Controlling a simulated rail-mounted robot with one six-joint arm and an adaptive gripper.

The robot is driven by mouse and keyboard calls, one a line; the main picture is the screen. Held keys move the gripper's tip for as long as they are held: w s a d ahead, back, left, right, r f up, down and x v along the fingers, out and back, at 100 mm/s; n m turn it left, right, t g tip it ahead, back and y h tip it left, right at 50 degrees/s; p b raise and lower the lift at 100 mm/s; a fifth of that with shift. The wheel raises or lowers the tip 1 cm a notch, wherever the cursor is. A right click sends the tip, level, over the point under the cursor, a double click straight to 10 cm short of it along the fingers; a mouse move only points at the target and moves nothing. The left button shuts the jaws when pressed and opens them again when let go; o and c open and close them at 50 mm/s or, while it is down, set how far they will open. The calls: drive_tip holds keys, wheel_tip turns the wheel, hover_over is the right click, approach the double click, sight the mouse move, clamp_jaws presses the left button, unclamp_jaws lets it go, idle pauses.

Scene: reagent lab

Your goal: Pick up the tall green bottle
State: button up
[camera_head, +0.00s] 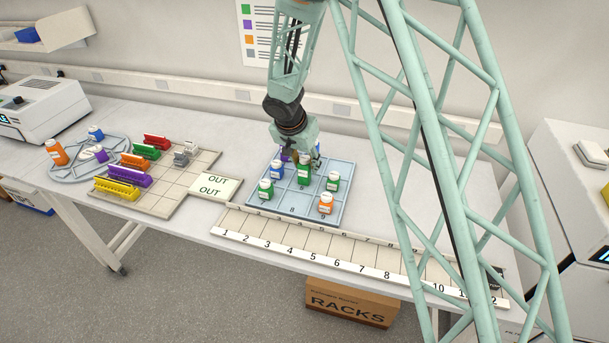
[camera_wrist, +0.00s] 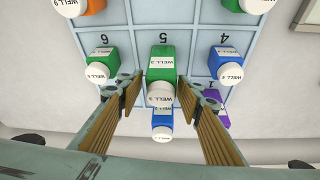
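The tall green bottle (camera_head: 303,175) stands upright in the middle cell of the blue gridded tray (camera_head: 292,215). In the wrist view the green bottle (camera_wrist: 161,54) is at the centre, in the cell marked 5, with its white cap towards me. My gripper (camera_head: 302,153) is above and behind it in the head view. In the wrist view my gripper (camera_wrist: 163,92) is open, with one finger either side of the cap. I cannot see contact. A blue bottle (camera_wrist: 162,116) shows between the fingers, beyond the green one.
Close neighbours are a green bottle (camera_wrist: 105,58), a blue bottle (camera_wrist: 229,57) and a purple bottle (camera_wrist: 214,110). An orange bottle (camera_head: 326,204) and another green bottle (camera_head: 266,192) stand in the tray's front row. A numbered rack strip (camera_head: 330,243) lies in front.

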sight(307, 170)
drive_tip(key=shift+x, duration=2.5)
drive_tip(key=shift+a, duration=0.1)
drive_tip(key=shift+c, duration=0.2)
drive_tip(key=c, duration=0.7)
